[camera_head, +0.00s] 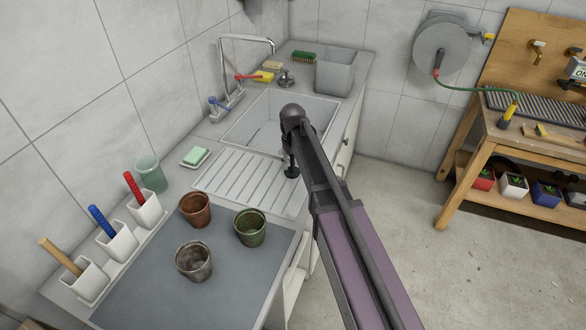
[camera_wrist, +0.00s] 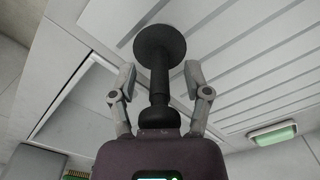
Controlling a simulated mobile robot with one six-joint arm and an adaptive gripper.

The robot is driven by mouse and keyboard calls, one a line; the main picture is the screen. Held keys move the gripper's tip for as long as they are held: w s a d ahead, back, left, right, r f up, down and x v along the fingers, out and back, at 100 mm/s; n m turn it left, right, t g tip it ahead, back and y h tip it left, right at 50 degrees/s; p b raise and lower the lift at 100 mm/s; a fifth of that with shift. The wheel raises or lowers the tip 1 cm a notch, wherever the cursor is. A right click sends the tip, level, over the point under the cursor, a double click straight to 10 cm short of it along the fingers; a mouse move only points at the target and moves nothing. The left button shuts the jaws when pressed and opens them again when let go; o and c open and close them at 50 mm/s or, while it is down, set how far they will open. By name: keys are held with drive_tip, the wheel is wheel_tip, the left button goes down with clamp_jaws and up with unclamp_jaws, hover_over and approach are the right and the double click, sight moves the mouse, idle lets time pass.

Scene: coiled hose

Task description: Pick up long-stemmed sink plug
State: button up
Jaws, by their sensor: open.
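The long-stemmed sink plug is dark, with a flat round disc (camera_wrist: 159,45), a straight stem and a knob at the other end. It stands upright on the ribbed drainboard, disc down, beside the sink basin. In the head view its dark base (camera_head: 291,172) shows at the drainboard's far right corner, with the upper part mostly hidden by my arm. My gripper (camera_wrist: 160,78) is open, with one finger on each side of the stem and a gap on both sides. The knob is close to my palm.
The sink basin (camera_head: 262,119) lies just beyond the drainboard (camera_head: 235,176). A soap dish with green soap (camera_head: 195,157) sits to the left. Three cups, including a green one (camera_head: 250,228), stand on the grey mat nearer. A grey bin (camera_head: 335,72) stands at the back.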

clamp_jaws()
drive_tip(key=shift+r, duration=0.25)
idle(0.5)
wheel_tip(320, 180, up, 4)
drive_tip(key=p, duration=0.4)
drive_tip(key=shift+f, duration=0.2)
drive_tip(key=s+d, duration=0.3)
drive_tip(key=s, duration=0.4)
drive_tip(key=s+d+p, duration=0.1)
drive_tip(key=s+d, duration=0.3)
drive_tip(key=s, duration=0.3)
drive_tip(key=shift+r, duration=0.45)
drive_tip(key=shift+s+d, duration=0.1)
drive_tip(key=shift+s, duration=0.05)
